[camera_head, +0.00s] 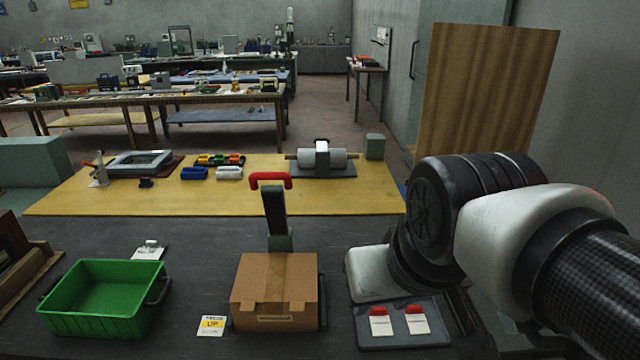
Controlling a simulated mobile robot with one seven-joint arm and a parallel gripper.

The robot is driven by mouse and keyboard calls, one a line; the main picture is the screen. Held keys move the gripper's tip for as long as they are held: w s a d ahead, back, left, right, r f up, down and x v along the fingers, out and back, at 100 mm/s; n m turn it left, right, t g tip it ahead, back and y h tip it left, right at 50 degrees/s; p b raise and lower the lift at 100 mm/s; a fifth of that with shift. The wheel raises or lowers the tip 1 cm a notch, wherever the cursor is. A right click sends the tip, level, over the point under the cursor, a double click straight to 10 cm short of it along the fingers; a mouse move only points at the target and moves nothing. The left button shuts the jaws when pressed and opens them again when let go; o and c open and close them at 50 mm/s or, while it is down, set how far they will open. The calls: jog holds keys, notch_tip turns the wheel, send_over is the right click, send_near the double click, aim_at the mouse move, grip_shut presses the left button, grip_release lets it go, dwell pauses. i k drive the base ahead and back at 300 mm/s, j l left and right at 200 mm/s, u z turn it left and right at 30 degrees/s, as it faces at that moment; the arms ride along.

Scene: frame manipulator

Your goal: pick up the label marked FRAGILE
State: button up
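Two small white labels lie side by side on a dark grey tray (400,341) at the front right. The left label (381,325) and the right label (416,323) each have a red top part. Their print is too small to read, so I cannot tell which one says FRAGILE. A third label (212,325), white and yellow with "UP" on it, lies left of the cardboard box (275,288). My arm comes in from the right, above and behind the tray. I cannot make out gripper fingers anywhere in the view.
A green crate (103,330) stands at the left, with a small clipboard-like item (150,249) behind it. A dark post with a red handle (270,180) rises behind the box. A yellow work surface (90,195) with tools lies beyond. A wooden panel (480,95) stands at the right.

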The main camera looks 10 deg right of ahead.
aim_at(416, 321)
jog(key=l+z, duration=0.1)
jog(key=z, duration=0.65)
jog(key=i+l, duration=0.55)
jog(key=i+z, duration=0.05)
jog(key=i, duration=0.05)
